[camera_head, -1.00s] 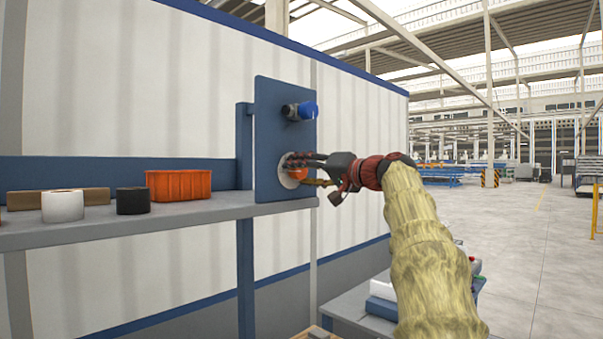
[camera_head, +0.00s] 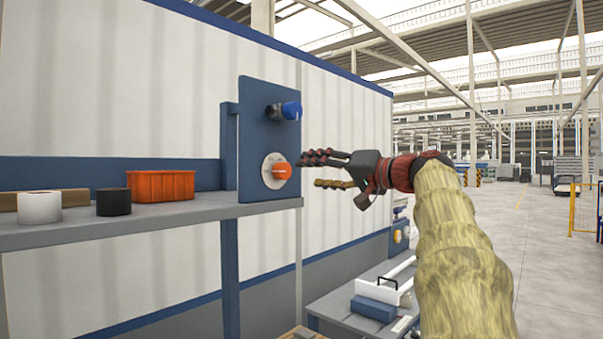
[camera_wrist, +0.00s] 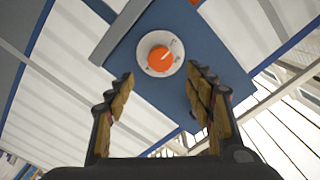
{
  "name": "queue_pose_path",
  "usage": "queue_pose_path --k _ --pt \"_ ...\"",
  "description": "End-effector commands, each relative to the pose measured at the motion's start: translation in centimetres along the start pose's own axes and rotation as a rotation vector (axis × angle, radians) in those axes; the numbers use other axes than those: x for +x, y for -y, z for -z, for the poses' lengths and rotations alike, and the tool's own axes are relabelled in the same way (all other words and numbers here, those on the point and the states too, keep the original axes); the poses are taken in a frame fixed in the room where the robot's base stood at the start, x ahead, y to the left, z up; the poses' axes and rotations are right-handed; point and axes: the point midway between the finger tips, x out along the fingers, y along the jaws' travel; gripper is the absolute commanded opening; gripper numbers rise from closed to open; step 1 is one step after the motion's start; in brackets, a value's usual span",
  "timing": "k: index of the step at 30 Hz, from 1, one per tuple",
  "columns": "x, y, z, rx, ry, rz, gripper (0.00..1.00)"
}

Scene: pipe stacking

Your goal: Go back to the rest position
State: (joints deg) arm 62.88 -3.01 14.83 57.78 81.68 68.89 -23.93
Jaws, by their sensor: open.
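My gripper (camera_head: 318,171) is open and empty, just right of a blue panel (camera_head: 254,115). An orange knob (camera_head: 282,171) on a round pale dial sits low on that panel, a short gap left of the fingertips. In the wrist view the orange knob (camera_wrist: 159,57) lies ahead of the two spread fingers (camera_wrist: 164,88), with nothing between them.
A grey shelf (camera_head: 150,223) on the left holds an orange bin (camera_head: 160,186), a black roll (camera_head: 113,202) and a white roll (camera_head: 39,207). A lower bench (camera_head: 345,312) with white and blue items stands below my arm. Open floor (camera_head: 540,260) lies to the right.

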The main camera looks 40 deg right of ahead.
Motion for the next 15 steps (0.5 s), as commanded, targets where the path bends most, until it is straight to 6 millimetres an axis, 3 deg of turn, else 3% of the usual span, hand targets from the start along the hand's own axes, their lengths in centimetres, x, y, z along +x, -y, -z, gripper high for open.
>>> queue_pose_path --k 6,15 --pt "-1.5 -0.1 0.0 0.001 0.0 -0.001 0.53" --pt "-1.6 -0.1 0.0 0.001 0.001 0.0 0.53"
